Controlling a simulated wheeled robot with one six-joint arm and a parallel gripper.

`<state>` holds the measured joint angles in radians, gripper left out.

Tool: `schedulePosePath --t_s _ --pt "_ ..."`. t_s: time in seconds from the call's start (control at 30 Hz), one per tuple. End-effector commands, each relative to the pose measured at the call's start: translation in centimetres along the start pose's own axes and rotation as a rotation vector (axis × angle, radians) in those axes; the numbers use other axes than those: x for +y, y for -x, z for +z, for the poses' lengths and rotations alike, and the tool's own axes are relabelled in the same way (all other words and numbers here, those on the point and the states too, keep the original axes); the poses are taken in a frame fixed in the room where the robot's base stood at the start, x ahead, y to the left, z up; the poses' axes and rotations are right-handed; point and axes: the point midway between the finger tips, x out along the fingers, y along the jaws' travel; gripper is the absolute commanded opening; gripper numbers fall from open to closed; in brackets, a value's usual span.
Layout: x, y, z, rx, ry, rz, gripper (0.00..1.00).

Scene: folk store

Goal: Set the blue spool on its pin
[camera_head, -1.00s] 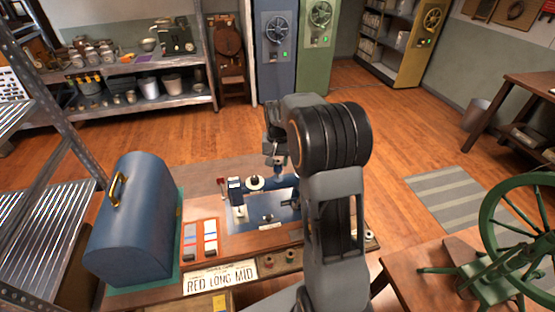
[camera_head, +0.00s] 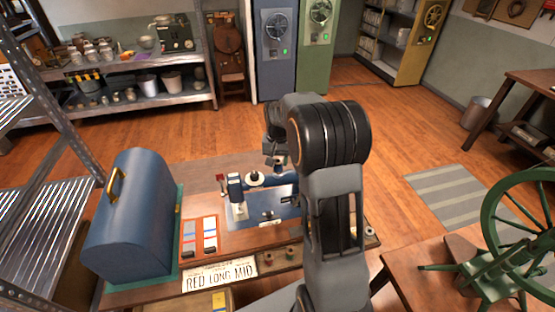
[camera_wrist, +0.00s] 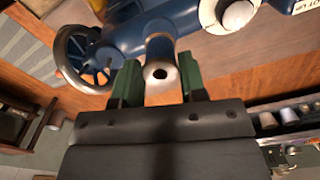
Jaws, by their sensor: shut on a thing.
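My gripper (camera_wrist: 157,84) is shut on the blue spool (camera_wrist: 160,66), gripping it between two green finger pads. The spool's pale end, with a dark centre hole, faces the wrist camera. The blue sewing machine (camera_wrist: 125,38) is behind the spool in the wrist view, with its handwheel (camera_wrist: 84,58) to the left. In the head view the sewing machine (camera_head: 236,190) stands on the workbench, and my gripper (camera_head: 277,163) is above its far side. The pin cannot be made out, and I cannot tell whether spool and machine touch.
A blue domed case (camera_head: 135,215) stands at the bench's left. A green spinning wheel (camera_head: 510,235) stands at right.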

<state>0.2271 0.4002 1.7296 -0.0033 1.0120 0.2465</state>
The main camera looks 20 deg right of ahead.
Motion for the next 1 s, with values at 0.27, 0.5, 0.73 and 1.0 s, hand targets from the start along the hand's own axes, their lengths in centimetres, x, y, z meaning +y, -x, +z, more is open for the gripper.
schedulePosePath --t_s 0.27,0.5,0.73,1.0 --pt "0.0 -0.8 0.0 0.000 0.000 0.000 0.27" --pt "0.0 -1.4 0.0 0.000 0.000 0.000 0.27" --pt "0.0 -1.5 0.0 0.000 0.000 0.000 0.27" --pt "0.0 -1.4 0.0 0.000 0.000 0.000 0.56"
